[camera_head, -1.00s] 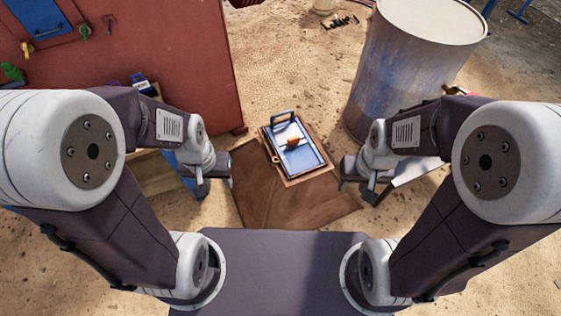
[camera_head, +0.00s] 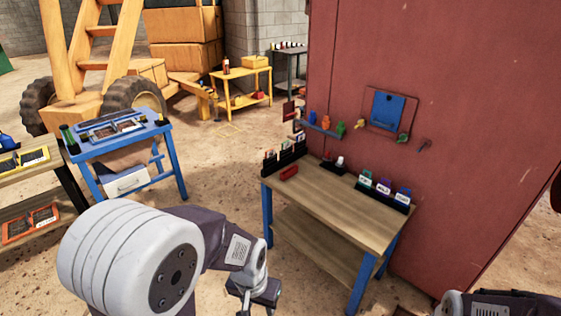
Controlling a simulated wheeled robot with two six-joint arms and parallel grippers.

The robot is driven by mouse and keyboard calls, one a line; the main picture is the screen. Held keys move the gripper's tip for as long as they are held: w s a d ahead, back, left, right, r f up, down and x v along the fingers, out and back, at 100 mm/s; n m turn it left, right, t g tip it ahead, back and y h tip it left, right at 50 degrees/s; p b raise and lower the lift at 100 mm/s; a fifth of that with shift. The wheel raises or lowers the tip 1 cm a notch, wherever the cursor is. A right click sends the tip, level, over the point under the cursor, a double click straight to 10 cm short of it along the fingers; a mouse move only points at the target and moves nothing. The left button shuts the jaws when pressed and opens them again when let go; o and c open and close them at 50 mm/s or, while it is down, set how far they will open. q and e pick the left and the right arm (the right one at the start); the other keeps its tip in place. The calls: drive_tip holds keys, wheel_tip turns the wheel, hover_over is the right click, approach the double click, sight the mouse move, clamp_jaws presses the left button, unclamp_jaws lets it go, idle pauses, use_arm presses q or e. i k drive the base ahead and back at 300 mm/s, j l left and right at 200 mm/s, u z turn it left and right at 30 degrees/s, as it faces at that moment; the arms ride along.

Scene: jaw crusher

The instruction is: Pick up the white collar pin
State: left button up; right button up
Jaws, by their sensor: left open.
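A small white piece (camera_head: 340,161) stands in a dark holder on the wooden-topped bench (camera_head: 312,200), against the red machine wall. It may be the white collar pin, but it is too small to tell for certain. My left gripper (camera_head: 258,296) is at the bottom centre, open, below and in front of the bench and well apart from the white piece. Only part of my right arm shows at the bottom right corner; its gripper is out of view.
On the bench are a red block (camera_head: 289,173), a dark card rack (camera_head: 284,158) and a holder with coloured tags (camera_head: 384,191). A blue table (camera_head: 120,146) stands to the left, a yellow table (camera_head: 243,97) behind. The bench top's middle is clear.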

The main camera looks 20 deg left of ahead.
sight(340, 163)
drive_tip(key=u, duration=0.15)
drive_tip(key=i+j, duration=0.1)
drive_tip(key=j, duration=0.4)
drive_tip(key=i+j+z, duration=0.1)
drive_tip(key=j, duration=0.4)
drive_tip(key=i+j, duration=0.1)
drive_tip(key=j, duration=0.4)
drive_tip(key=i+j+z, duration=0.15)
drive_tip(key=i+j, duration=0.4)
drive_tip(key=i, duration=0.25)
drive_tip(key=i+j+z, duration=0.15)
drive_tip(key=i+j, duration=0.55)
drive_tip(key=i+z, duration=0.1)
drive_tip(key=i, duration=0.65)
